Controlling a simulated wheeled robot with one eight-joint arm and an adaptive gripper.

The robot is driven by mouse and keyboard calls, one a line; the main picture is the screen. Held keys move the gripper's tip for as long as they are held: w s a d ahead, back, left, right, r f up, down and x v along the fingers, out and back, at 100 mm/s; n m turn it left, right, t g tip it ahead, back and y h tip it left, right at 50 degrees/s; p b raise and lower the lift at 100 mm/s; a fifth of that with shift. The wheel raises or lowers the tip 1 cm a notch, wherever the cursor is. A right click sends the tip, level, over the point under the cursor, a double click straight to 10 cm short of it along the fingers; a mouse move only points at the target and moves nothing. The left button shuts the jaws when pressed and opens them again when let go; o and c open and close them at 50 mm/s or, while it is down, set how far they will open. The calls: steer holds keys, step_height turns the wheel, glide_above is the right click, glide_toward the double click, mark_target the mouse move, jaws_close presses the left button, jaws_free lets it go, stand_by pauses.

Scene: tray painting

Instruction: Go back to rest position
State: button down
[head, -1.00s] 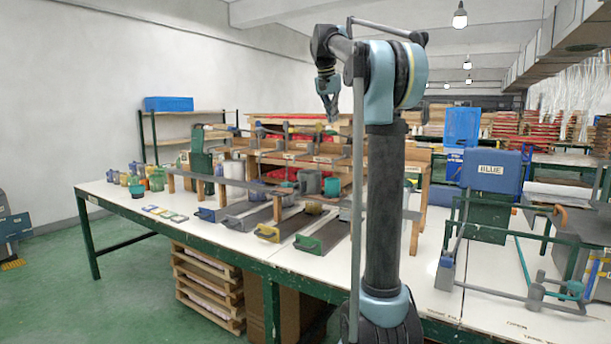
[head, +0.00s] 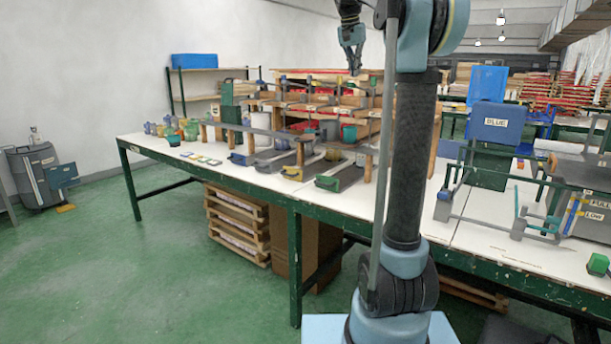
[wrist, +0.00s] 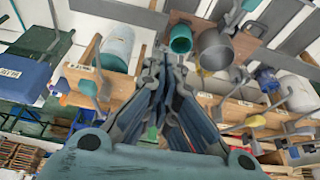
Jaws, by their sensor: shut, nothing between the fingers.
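My gripper (head: 352,60) hangs at the top middle of the head view, pointing down, high above the work table (head: 150,140). It is empty, with its fingers together. In the wrist view my gripper (wrist: 160,95) also shows shut, with nothing held. The upper part of my arm is cut off by the top edge of the head view.
The table bears cups, trays and a wooden rack (head: 300,130). A blue box labelled BLUE (head: 497,122) stands on a stand at the right. A grey bin (head: 35,175) stands on the floor at far left. The green floor in front is open.

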steer(key=s+f+n+y, duration=0.1)
steer(key=s+f+n, duration=0.2)
steer(key=s+f, duration=1.8)
steer(key=s+d+f+n+g+y, duration=0.1)
steer(key=s+f+n, duration=0.3)
steer(key=s+f, duration=1.7)
step_height(320, 180, down, 6)
steer(key=shift+s+r, duration=0.2)
steer(key=shift+s, duration=0.1)
steer(key=shift+w+f, duration=0.2)
steer(key=shift+w, duration=0.3)
